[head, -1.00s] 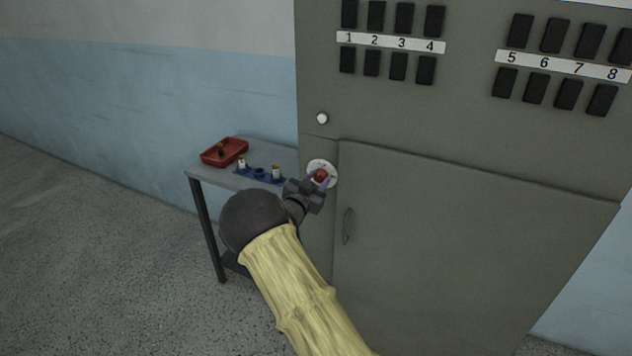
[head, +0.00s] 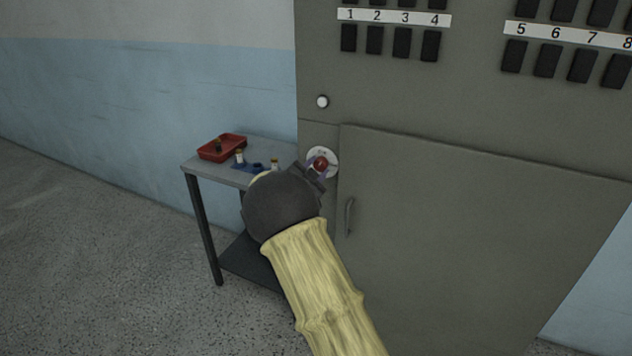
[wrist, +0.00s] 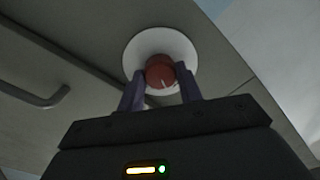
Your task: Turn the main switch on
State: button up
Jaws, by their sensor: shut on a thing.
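The main switch is a red round knob (head: 321,164) on a white round plate (head: 331,155), on the front of the grey cabinet, left of its door. In the wrist view the red knob (wrist: 160,72) carries a short pale mark near its lower edge, and the white plate (wrist: 150,42) is behind it. My gripper (wrist: 161,88) has its two purple fingers on either side of the knob, shut on it. In the head view my gripper (head: 318,168) is partly hidden by my wrist, and the plate's markings are too small to read.
The grey cabinet (head: 480,130) has a door with a handle (head: 349,216) right of the knob, a white round button (head: 322,102) above it and numbered black switches higher up. A small table (head: 265,151) at left holds a red tray (head: 222,148) and small cylinders on a blue holder.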

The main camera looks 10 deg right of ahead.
jog(key=m+b, duration=0.2)
jog(key=b, duration=0.1)
jog(key=m+b, duration=0.2)
jog(key=b, duration=0.1)
jog(key=shift+f+m, duration=0.35)
jog(key=shift+m, duration=0.05)
jog(key=m+b, duration=0.3)
jog(key=b, duration=0.2)
jog(key=shift+m, duration=0.3)
jog(key=m+b, duration=0.3)
jog(key=b, duration=0.1)
jog(key=shift+r+m, duration=0.15)
jog(key=shift+m, duration=0.25)
jog(key=shift+r+m+b, duration=0.1)
jog(key=shift+m+b, duration=0.3)
jog(key=shift+b, duration=0.15)
jog(key=o, duration=1)
jog(key=shift+r, duration=0.1)
jog(key=shift+s+a, duration=0.1)
